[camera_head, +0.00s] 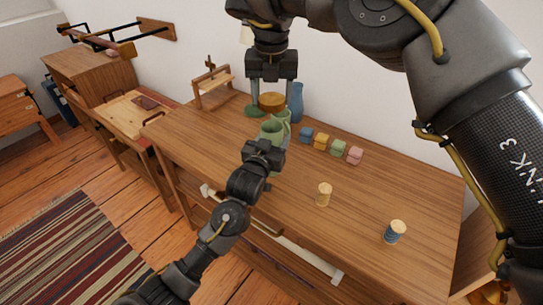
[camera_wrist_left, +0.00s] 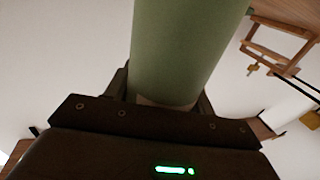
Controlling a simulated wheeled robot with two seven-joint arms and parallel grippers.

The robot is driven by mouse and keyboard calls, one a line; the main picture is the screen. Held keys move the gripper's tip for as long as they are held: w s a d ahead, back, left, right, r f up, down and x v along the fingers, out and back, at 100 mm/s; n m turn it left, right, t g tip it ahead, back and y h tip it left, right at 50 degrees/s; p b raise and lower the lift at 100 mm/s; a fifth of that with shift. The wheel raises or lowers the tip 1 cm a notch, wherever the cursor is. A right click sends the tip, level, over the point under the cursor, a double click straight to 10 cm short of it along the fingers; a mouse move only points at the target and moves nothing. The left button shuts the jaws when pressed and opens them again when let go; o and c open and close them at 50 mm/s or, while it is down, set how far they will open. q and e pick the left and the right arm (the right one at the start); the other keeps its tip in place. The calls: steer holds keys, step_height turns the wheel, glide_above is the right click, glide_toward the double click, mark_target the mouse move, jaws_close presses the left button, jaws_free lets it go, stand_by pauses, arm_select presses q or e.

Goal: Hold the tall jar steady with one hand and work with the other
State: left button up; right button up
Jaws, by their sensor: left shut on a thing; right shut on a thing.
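The tall green jar (camera_head: 270,129) stands at the back left of the wooden table. My left gripper (camera_head: 268,146) is shut around it from the front; in the left wrist view the jar's smooth green wall (camera_wrist_left: 185,45) fills the space between the fingers. My right gripper (camera_head: 272,93) points down from above, behind the left one, and is shut on a round brown wooden lid (camera_head: 271,102). The lid shows just above and behind the jar's top in the head view, apart from it.
A blue vase (camera_head: 296,102) stands close right of the lid. Several small coloured blocks (camera_head: 321,140) line the table's back. Two cork-topped jars (camera_head: 324,193) (camera_head: 395,231) stand forward and right. A wooden stand (camera_head: 212,83) is at the back left. The table's right part (camera_head: 425,200) is clear.

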steer(key=shift+f, duration=2.5)
steer(key=shift+f, duration=0.15)
steer(key=shift+f, duration=0.7)
steer(key=shift+f, duration=0.55)
arm_select(q)
jaws_close()
arm_select(e)
steer(key=m, duration=0.5)
steer(key=shift+a+f+m+h, duration=0.1)
steer(key=shift+a+m+h, duration=0.05)
steer(key=shift+m+h, duration=0.25)
steer(key=m, duration=0.3)
steer(key=shift+m+g, duration=0.3)
steer(key=shift+m, duration=0.2)
